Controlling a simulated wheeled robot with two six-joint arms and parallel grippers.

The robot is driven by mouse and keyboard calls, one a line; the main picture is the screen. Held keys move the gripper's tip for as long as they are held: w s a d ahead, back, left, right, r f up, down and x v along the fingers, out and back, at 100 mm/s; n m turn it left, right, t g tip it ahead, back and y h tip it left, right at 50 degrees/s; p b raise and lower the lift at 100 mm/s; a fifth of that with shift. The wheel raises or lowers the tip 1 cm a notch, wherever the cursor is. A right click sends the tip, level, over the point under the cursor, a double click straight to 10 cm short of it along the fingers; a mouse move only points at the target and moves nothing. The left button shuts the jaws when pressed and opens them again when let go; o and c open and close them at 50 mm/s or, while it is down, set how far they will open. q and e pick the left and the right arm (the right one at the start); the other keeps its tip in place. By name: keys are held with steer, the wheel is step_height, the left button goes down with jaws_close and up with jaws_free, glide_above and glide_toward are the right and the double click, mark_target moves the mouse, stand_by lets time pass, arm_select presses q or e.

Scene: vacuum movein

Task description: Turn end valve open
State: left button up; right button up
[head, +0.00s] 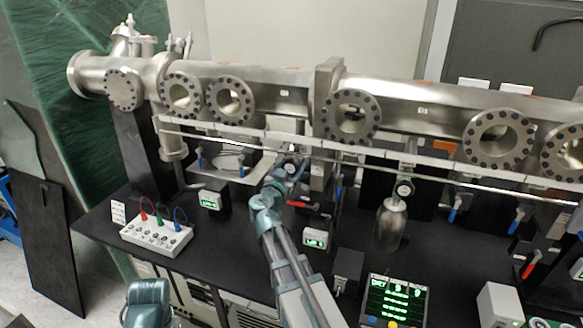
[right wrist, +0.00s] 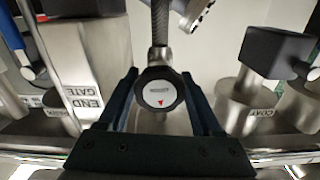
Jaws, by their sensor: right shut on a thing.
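A black round valve knob (right wrist: 158,92) with a white cap and a small red arrow shows in the right wrist view. It sits at the end of a vertical stem below the steel pipework. My right gripper (right wrist: 160,100) has its two dark blue fingers on either side of the knob and is shut on it. In the head view my right gripper (head: 289,167) reaches up to the area under the long steel chamber (head: 280,88), and the gripper and arm hide the knob there.
A block labelled COAT (right wrist: 245,105) stands right. On the black bench are a white switch box (head: 156,236), a steel cylinder (head: 390,225), a green-lit display (head: 393,302) and several red and blue levers.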

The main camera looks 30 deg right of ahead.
steer(key=n, duration=1.3)
steer(key=shift+s+n, duration=0.1)
steer(key=shift+n, duration=0.2)
steer(key=n, duration=0.8)
steer(key=shift+r, duration=0.1)
steer(key=n, duration=0.4)
steer(key=shift+n, duration=0.3)
steer(key=n, duration=0.4)
steer(key=shift+n, duration=2.2)
